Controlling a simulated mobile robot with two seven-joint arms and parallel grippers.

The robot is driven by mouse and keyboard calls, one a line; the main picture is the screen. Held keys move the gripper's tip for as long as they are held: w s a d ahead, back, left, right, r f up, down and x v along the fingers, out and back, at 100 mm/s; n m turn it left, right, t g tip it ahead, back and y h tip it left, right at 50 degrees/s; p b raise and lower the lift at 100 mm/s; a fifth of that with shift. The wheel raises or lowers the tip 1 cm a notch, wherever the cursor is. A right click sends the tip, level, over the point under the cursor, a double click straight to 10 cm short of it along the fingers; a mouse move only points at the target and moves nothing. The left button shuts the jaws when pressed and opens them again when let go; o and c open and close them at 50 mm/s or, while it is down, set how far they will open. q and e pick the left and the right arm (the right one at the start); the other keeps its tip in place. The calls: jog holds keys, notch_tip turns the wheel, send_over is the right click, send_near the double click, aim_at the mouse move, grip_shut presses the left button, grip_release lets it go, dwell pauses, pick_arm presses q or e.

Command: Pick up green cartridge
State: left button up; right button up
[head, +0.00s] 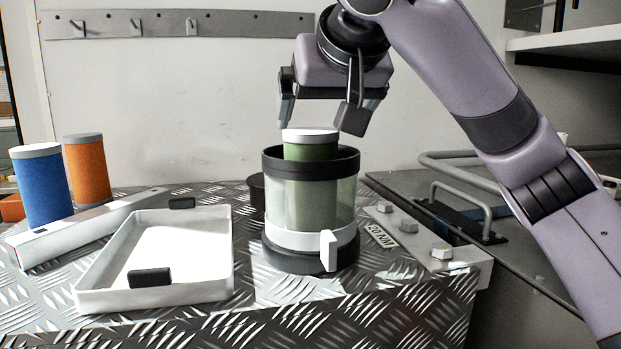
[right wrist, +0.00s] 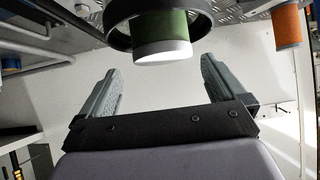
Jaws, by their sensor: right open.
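The green cartridge (head: 311,148) has a pale grey cap and stands upright inside a clear housing (head: 344,205) with a black rim and a white clamp ring. Its top sticks out above the rim. My right gripper (head: 318,115) is open just above the cap, with its fingers apart to either side. In the right wrist view the cartridge (right wrist: 163,35) shows at the top, between and beyond the open fingers (right wrist: 160,85), and nothing is held. The lower part of the cartridge shows dimly through the clear wall. My left gripper is not in view.
A white tray (head: 228,262) with black clips lies left of the housing. A blue cartridge (head: 42,190) and an orange cartridge (head: 87,172) stand at the far left, behind a pale bar (head: 90,225). A bolted plate (head: 418,240) and a metal handle (head: 465,198) lie to the right.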

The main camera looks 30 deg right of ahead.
aim_at(312, 130)
jog(key=shift+x, duration=0.85)
jog(key=p+x, duration=0.1)
jog(key=x, duration=0.3)
jog(key=shift+w+p, duration=0.25)
jog(key=shift+p, duration=0.05)
jog(key=shift+w+f, duration=0.3)
jog(key=shift+w, duration=0.05)
jog(key=shift+c, duration=0.4)
jog(key=c, duration=1.2)
jog(key=shift+r, duration=0.15)
